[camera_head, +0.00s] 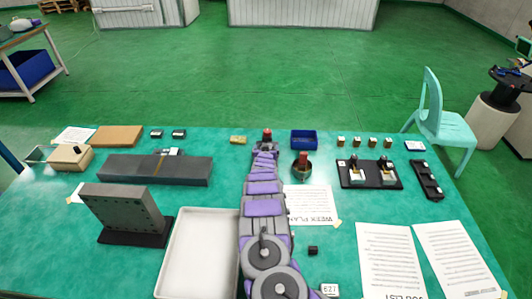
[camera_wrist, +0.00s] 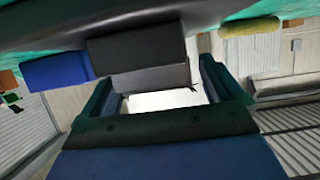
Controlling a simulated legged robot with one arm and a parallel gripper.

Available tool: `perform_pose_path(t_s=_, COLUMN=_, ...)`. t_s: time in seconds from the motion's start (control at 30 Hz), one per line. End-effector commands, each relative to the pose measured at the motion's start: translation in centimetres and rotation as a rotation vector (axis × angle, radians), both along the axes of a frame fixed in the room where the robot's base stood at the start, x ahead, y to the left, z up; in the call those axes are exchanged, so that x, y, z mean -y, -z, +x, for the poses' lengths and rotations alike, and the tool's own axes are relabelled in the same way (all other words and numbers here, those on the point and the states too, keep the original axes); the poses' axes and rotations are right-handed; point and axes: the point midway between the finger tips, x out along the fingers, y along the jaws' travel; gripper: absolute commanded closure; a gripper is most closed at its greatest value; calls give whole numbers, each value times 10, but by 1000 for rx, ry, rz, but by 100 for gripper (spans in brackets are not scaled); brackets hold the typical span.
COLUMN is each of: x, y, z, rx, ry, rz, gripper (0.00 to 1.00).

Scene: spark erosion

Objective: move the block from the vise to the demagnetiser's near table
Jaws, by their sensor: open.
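My gripper (camera_head: 267,138) is at the far end of my outstretched purple arm, near the table's back edge. The wrist view is upside down and shows my gripper (camera_wrist: 157,78) open. A dark grey body (camera_wrist: 135,48), which looks like the vise, is in front of it. A lighter grey piece (camera_wrist: 150,77), probably the block, shows against it and between the fingertips; I cannot tell whether they touch. My arm hides this spot in the head view.
A blue bin (camera_head: 304,140) and a yellow piece (camera_head: 238,140) flank my gripper. A red-topped round pot (camera_head: 302,167) stands right of my arm. A long grey slab (camera_head: 153,170), an upright plate (camera_head: 122,212) and a white tray (camera_head: 203,255) occupy the left.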

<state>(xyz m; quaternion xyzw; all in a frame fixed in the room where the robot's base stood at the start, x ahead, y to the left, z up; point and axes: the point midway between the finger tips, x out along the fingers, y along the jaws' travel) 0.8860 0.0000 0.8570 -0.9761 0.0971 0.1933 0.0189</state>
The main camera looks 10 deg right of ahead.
Motion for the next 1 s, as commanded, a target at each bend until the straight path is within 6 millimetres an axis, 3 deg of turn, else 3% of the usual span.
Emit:
perform_pose_path(t_s=0.33, x=0, y=1, z=1, rx=-2, ry=-1, rz=1, gripper=8)
perform_pose_path(t_s=1.0, x=0, y=2, z=1, rx=-3, ry=-1, rz=0, gripper=72)
